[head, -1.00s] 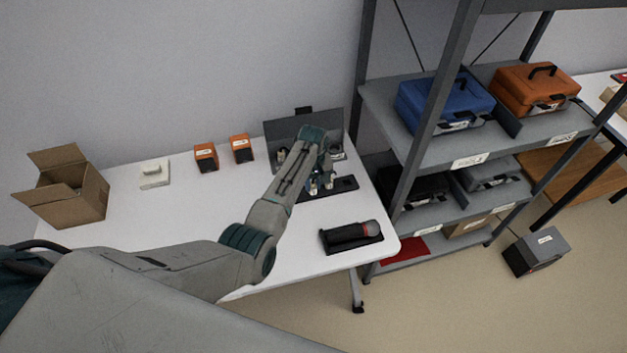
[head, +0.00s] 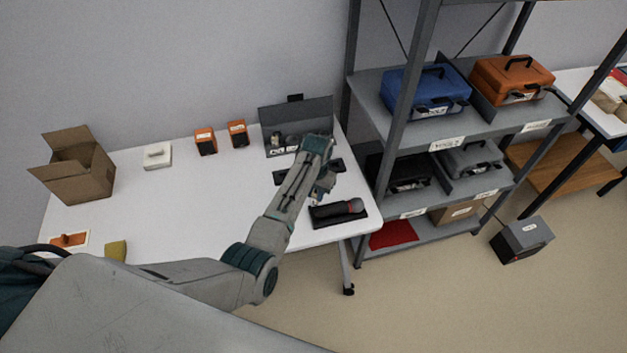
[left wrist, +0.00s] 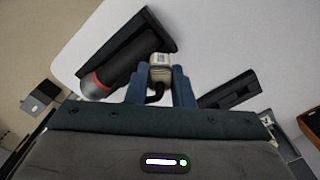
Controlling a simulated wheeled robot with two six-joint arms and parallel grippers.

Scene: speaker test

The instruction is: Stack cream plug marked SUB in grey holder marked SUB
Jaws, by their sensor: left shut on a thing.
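My left gripper (head: 320,195) is shut on a cream plug, low over the table by the microphone. In the left wrist view the plug (left wrist: 160,60) sits between the blue fingertips (left wrist: 159,82), with a small label on its end and a dark cable curving below; the label is too small to read. A grey holder unit with an upright back panel (head: 296,115) stands at the back right of the table. White labels (head: 278,152) show on its front, too small to read; my arm hides part of it. My right gripper is not in view.
A black microphone with a red ring (head: 354,206) lies on a black tray (head: 322,222) near the gripper. A dark strip (head: 282,177) lies before the holder unit. Orange boxes (head: 205,141), a white block (head: 157,155) and an open carton (head: 85,180) stand left. Shelving (head: 400,150) is right.

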